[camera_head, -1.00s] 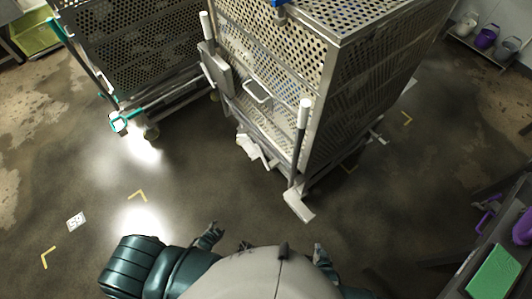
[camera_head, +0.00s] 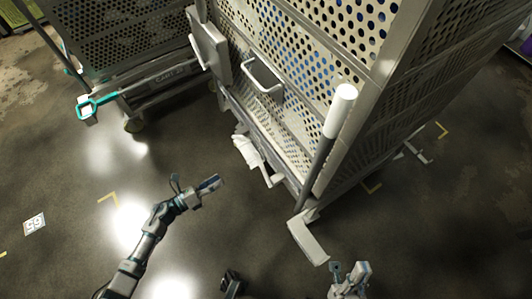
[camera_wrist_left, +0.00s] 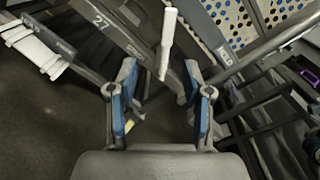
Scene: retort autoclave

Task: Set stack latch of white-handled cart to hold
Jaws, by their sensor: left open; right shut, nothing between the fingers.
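The white-handled cart (camera_head: 290,80) is a perforated metal cage cart with a white-tipped upright handle (camera_head: 341,105). My left gripper (camera_head: 212,184) is open and empty, low in front of the cart and left of a white pedal-like part (camera_head: 247,152). In the left wrist view, its open blue-padded fingers (camera_wrist_left: 160,90) face the cart frame. Contact is not visible. My right gripper (camera_head: 349,270) is shut and empty at the bottom, apart from the cart.
A second cart with a teal handle (camera_head: 98,104) stands at the left. A white foot plate (camera_head: 308,241) sticks out at the cart's near corner. Yellow corner marks (camera_head: 108,199) lie on the floor. The floor left of my left arm is clear.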

